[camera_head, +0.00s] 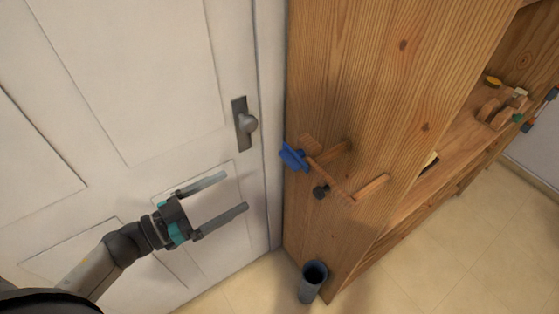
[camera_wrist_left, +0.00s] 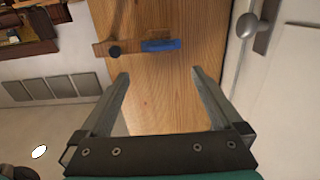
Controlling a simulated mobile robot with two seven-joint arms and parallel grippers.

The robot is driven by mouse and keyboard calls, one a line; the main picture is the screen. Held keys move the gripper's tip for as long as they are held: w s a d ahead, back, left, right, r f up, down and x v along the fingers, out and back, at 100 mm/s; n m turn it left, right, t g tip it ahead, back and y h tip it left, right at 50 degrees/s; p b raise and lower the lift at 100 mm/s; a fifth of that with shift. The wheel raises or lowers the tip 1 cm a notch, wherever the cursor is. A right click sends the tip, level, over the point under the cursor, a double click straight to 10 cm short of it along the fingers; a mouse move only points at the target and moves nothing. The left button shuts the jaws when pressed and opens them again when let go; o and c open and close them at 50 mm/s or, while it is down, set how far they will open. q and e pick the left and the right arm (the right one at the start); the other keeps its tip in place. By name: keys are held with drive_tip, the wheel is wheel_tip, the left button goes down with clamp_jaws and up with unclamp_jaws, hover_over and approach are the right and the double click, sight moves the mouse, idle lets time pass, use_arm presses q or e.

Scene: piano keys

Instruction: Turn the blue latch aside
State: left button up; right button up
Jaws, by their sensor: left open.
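The blue latch (camera_head: 293,157) sits on the side of a wooden cabinet (camera_head: 360,75), at the left end of a wooden bar (camera_head: 330,178) that carries a black knob (camera_head: 321,192). In the left wrist view the blue latch (camera_wrist_left: 161,45) lies ahead of the fingertips, with the black knob (camera_wrist_left: 114,51) to its left. My left gripper (camera_head: 236,192) is open and empty, in front of the white door, left of and below the latch, apart from it. Its two fingers (camera_wrist_left: 160,75) also show in the left wrist view. My right gripper is not in view.
A white door (camera_head: 130,70) with a metal handle (camera_head: 246,123) stands left of the cabinet. A dark cylindrical bin (camera_head: 313,282) stands on the tiled floor below the latch. Cabinet shelves at the right hold small wooden items (camera_head: 490,108). The space between gripper and latch looks clear.

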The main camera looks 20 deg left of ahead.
sight(285, 162)
use_arm(q)
drive_tip(key=p+x, duration=0.1)
drive_tip(key=x, duration=1.1)
drive_tip(key=shift+w+d, duration=0.15)
drive_tip(key=shift+w, duration=0.15)
drive_tip(key=shift+w+d, duration=0.35)
drive_tip(key=c, duration=1.2)
